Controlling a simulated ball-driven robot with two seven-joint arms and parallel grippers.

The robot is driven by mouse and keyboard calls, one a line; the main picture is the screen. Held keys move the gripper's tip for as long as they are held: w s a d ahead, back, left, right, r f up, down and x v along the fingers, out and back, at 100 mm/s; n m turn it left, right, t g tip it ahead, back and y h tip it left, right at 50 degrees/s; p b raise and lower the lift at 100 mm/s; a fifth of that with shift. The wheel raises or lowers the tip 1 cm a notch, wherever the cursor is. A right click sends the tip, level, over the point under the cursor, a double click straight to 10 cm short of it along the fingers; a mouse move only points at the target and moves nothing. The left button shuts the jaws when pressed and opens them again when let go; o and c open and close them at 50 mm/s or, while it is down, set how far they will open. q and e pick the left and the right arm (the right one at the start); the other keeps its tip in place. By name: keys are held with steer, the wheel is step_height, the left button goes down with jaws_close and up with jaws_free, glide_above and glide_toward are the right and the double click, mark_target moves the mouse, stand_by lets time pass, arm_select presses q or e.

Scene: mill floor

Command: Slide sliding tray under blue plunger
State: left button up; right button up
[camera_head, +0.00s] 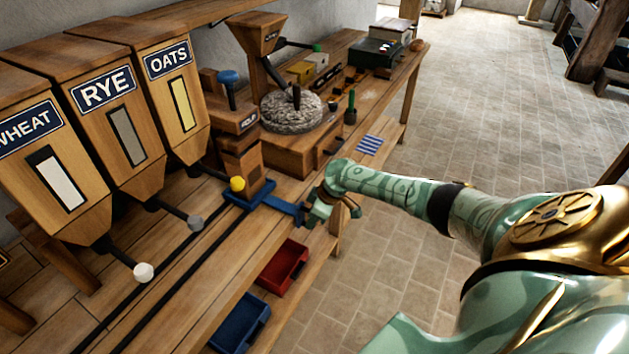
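The blue sliding tray (262,189) sits on the bench rails at the foot of a wooden press, and its blue handle points right. The blue plunger (228,77) stands upright at the top of the press, above and left of the tray. My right gripper (312,212) is at the right end of the tray's handle and hides part of it. Whether its fingers are closed on the handle cannot be seen. A yellow knob (237,184) partly covers the tray. My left gripper is not in view.
Wheat (82,190), rye (150,150) and oats (198,120) hoppers line the left, with knobbed levers. A round millstone (292,113) stands behind the press. A red bin (284,266) and a blue bin (240,325) sit below the bench edge. The floor at right is open.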

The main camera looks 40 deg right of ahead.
steer(key=p+v, duration=0.5)
steer(key=v, duration=1.1)
steer(key=shift+r, duration=0.1)
